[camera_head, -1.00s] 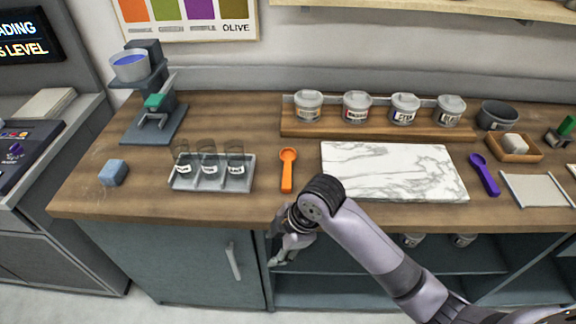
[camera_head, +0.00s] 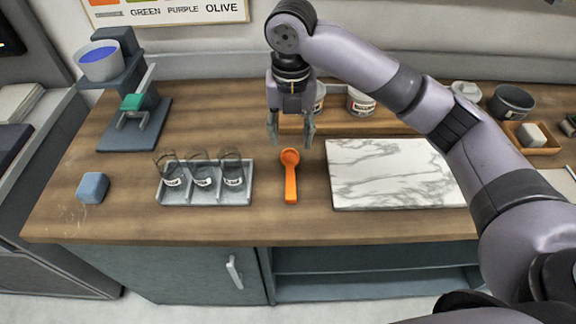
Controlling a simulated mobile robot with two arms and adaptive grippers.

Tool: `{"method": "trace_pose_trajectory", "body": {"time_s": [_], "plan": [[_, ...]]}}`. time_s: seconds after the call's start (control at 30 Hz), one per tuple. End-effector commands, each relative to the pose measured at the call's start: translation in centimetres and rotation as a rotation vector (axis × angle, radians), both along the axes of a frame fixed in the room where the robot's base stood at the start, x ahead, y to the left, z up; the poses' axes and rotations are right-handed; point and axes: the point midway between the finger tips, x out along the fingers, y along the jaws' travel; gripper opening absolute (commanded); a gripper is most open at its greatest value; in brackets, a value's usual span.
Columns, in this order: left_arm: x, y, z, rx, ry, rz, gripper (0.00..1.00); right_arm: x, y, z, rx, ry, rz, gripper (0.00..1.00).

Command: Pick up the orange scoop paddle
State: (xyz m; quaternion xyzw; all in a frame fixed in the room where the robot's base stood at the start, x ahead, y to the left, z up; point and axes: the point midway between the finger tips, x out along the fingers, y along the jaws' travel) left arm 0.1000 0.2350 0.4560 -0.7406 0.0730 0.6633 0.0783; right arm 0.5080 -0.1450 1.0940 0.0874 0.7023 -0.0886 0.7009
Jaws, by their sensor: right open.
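The orange scoop paddle (camera_head: 290,178) lies on the wooden counter, between the glass-jar tray and the marble slab. Its round bowl end points to the back and its handle to the front. My right gripper (camera_head: 291,143) comes down from above, its fingers apart and pointing down. In the picture its fingertips are just behind the paddle's bowl. The gripper is empty and seems to be above the counter; its exact height is hard to tell. My left gripper is not in view.
A grey tray (camera_head: 206,198) with 3 glass jars stands left of the paddle. The marble slab (camera_head: 395,175) lies to the right. A blue-grey block (camera_head: 92,187) and a scale-like stand (camera_head: 135,125) are at left. Lidded jars (camera_head: 360,104) stand behind, partly hidden by my arm.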

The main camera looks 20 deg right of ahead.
Motion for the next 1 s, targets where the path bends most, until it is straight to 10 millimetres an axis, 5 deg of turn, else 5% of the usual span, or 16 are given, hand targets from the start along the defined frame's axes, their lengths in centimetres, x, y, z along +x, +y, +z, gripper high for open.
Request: {"method": "trace_pose_trajectory", "body": {"time_s": [0.27, 0.5, 0.7, 1.0], "plan": [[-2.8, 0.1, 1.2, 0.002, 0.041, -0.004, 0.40, -0.2, 0.0, -6.0, -0.001, 0.005, -0.002, 0.45], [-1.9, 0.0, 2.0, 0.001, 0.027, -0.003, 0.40, -0.1, 0.0, -10.0, 0.001, 0.002, -0.003, 0.45], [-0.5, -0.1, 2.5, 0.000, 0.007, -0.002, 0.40, 0.0, 0.0, -11.3, 0.001, 0.000, -0.003, 0.45], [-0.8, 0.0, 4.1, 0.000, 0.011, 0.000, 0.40, 0.4, -0.2, -15.4, 0.000, 0.001, -0.004, 0.45]]}}
